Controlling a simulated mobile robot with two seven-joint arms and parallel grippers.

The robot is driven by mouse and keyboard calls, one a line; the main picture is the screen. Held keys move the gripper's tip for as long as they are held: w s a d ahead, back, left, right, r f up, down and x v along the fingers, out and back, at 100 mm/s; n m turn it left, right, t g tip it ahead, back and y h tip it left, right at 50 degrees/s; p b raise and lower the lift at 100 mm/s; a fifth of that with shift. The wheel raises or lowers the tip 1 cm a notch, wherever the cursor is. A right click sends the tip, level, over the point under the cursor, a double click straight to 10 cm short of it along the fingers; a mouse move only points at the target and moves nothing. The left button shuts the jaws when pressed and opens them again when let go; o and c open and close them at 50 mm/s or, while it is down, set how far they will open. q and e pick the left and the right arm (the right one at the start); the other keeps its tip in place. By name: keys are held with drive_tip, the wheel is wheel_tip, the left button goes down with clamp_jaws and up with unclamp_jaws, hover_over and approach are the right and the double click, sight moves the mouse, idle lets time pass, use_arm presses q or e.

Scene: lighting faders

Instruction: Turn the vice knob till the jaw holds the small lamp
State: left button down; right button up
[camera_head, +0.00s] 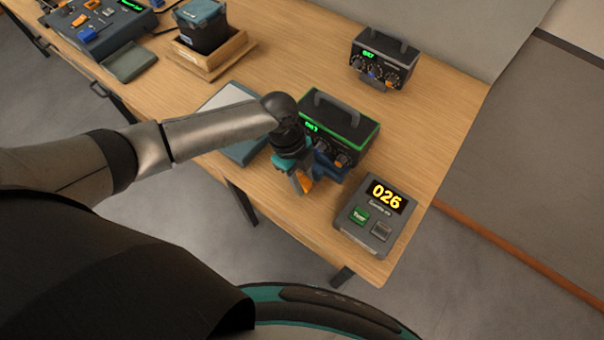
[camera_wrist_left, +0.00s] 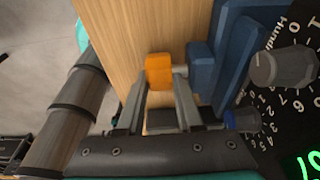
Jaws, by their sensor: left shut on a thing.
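My left gripper (camera_head: 297,180) is at the front of the green-edged device, pointing down beside the blue vice (camera_head: 327,168). In the left wrist view its two fingers (camera_wrist_left: 160,88) are shut on the orange vice knob (camera_wrist_left: 159,70). A short pale shaft runs from the knob to the blue vice blocks (camera_wrist_left: 228,55). The knob also shows in the head view (camera_head: 306,184). I cannot make out the small lamp, nor whether the jaw touches it. My right gripper is not in view.
The green-edged device (camera_head: 362,134) has dials close to the vice; a grey dial (camera_wrist_left: 282,68) shows near it. A grey box (camera_head: 372,215) reading 026 stands at the front right. A second device (camera_head: 384,58) stands farther back. Bare table lies between them.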

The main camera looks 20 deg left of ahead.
use_arm(q)
drive_tip(key=y+p, duration=0.1)
drive_tip(key=t+y+p, duration=0.1)
drive_tip(key=p, duration=0.1)
drive_tip(key=shift+d+r, duration=0.25)
drive_tip(key=shift+d, duration=0.05)
drive_tip(key=y, duration=0.1)
drive_tip(key=y+p, duration=0.1)
drive_tip(key=y, duration=0.1)
drive_tip(key=shift+s+d+f+t+p, duration=0.1)
drive_tip(key=shift+d+f+t+p, duration=0.15)
drive_tip(key=shift+t+p, duration=0.15)
drive_tip(key=shift+f+t+y, duration=0.25)
drive_tip(key=shift+t+y, duration=0.25)
drive_tip(key=shift+y, duration=0.6)
drive_tip(key=shift+s+d+f+t+y+b, duration=0.15)
drive_tip(key=shift+t+y+b, duration=0.25)
drive_tip(key=shift+y, duration=1.1)
drive_tip(key=c, duration=0.8)
unclamp_jaws()
drive_tip(key=shift+f, duration=0.1)
drive_tip(key=shift+c, duration=0.2)
